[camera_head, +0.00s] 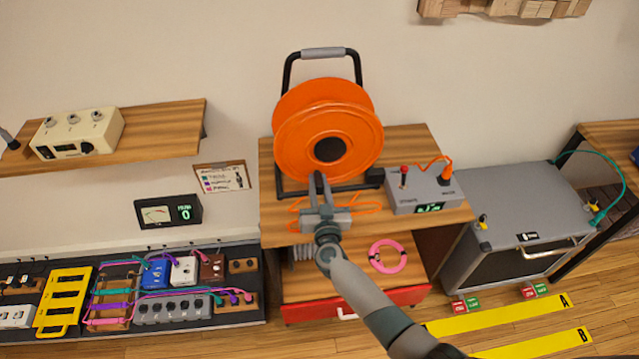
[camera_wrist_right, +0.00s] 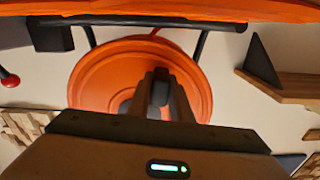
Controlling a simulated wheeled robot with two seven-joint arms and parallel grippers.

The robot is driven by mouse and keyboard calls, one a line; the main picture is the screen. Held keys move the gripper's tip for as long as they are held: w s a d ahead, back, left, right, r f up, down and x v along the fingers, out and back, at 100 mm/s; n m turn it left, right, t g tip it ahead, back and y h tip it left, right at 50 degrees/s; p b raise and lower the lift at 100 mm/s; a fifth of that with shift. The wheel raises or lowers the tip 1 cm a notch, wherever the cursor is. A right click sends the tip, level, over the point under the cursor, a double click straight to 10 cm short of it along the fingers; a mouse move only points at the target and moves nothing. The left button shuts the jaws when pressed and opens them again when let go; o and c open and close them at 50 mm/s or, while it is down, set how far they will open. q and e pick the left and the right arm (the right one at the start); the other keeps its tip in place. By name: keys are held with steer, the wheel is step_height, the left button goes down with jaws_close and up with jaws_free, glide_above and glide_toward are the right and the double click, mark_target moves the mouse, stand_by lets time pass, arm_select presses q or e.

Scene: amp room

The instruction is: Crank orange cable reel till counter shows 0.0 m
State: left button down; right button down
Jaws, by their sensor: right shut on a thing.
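The orange cable reel (camera_head: 300,125) stands in a black frame on a wooden cabinet top in the head view. It also shows in the right wrist view (camera_wrist_right: 90,85). My right gripper (camera_head: 319,180) is at the lower front of the reel, below its black hub (camera_head: 329,150). In the right wrist view its fingers (camera_wrist_right: 160,90) are shut on a dark crank handle, mostly hidden between them. The grey counter box (camera_head: 425,193) stands right of the reel with a red lever and an orange cable. Its green display (camera_head: 429,208) is too small to read. My left gripper is not in view.
A pink cable ring (camera_head: 388,257) lies below the cabinet top. A grey amp (camera_head: 520,225) stands to the right, and a pedal board (camera_head: 240,310) lies to the left. A shelf (camera_head: 165,125) with a cream box is at upper left. Orange cable lies under the reel.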

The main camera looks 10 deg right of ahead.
steer(key=shift+a+r+p, duration=0.75)
steer(key=shift+a+p, duration=0.05)
steer(key=shift+a+r+p, duration=0.3)
steer(key=shift+a+p, duration=0.1)
steer(key=shift+a, duration=0.25)
steer(key=shift+a+r+p, duration=0.3)
steer(key=shift+r+p, duration=0.2)
steer(key=shift+p, duration=0.1)
steer(key=shift+a+r+p, duration=0.25)
steer(key=shift+r+p, duration=0.25)
steer(key=shift+p, duration=0.1)
steer(key=shift+a+r+p, duration=0.35)
steer(key=shift+r+p, duration=0.1)
steer(key=shift+f, duration=0.1)
